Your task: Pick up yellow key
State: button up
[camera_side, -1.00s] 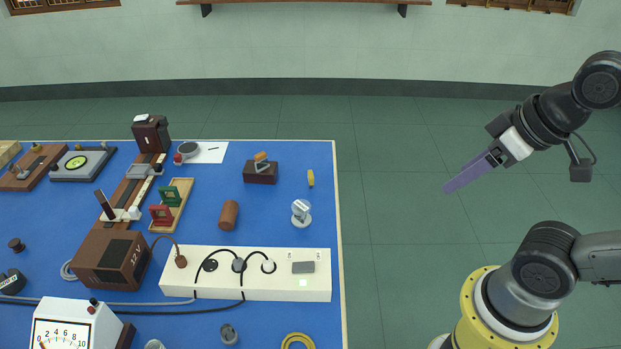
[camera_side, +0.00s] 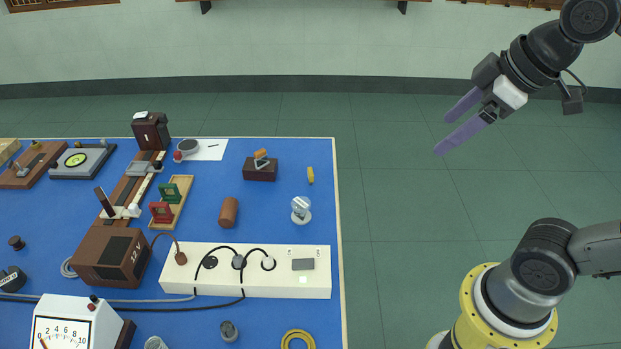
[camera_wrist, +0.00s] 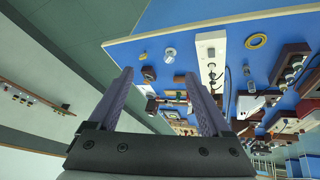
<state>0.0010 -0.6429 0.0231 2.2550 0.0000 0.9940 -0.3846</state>
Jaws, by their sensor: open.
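A small yellow piece (camera_side: 310,175), which I take for the yellow key, lies on the blue table near its right edge. It also seems to show in the wrist view (camera_wrist: 143,56), too small to make out well. A dark brown box (camera_side: 260,173) with an orange-yellow piece (camera_side: 260,154) on top stands to its left. My gripper (camera_side: 444,134) is open and empty, with purple fingers, in the air to the right of the table and well away from the yellow piece. In the wrist view both fingers (camera_wrist: 158,74) are spread with the table beyond them.
A clear-domed white piece (camera_side: 301,210) stands nearer the camera than the yellow piece. A brown cylinder (camera_side: 228,212) and a white socket strip (camera_side: 270,285) with black cables are also on the table (camera_side: 280,225). Bare blue surface surrounds the yellow piece.

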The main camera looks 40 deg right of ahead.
jog(key=w+r+n, duration=0.2)
jog(key=w+r, duration=0.1)
jog(key=w, duration=0.3)
jog(key=n+g, duration=0.5)
jog(key=g, duration=0.1)
send_over(310, 171)
jog(key=f, duration=2.7)
jog(key=shift+s+f, duration=0.1)
jog(key=shift+s, duration=0.1)
jog(key=shift+w+d+f, duration=0.1)
jog(key=shift+f, duration=1.45)
jog(key=shift+w+f, duration=0.1)
jog(key=shift+f, duration=1.45)
grip_shut()
